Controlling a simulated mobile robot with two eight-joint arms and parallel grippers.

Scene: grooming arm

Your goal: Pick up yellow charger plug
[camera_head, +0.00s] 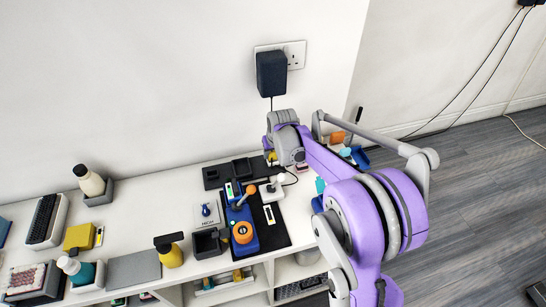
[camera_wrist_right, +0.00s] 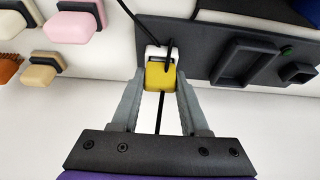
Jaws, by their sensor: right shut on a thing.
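The yellow charger plug (camera_wrist_right: 160,75) has a yellow body with a white part on its far side, and a dark cable runs by it. My right gripper (camera_wrist_right: 160,90) is shut on it, with one grey finger on each side. In the head view a small bit of the yellow plug (camera_head: 271,156) shows at the tip of my purple right arm, near the back of the white table; the arm's wrist hides part of it. My left gripper is not in view.
Several bottles and boxes line the table's left part. Small two-coloured blocks (camera_wrist_right: 72,27) lie left in the wrist view.

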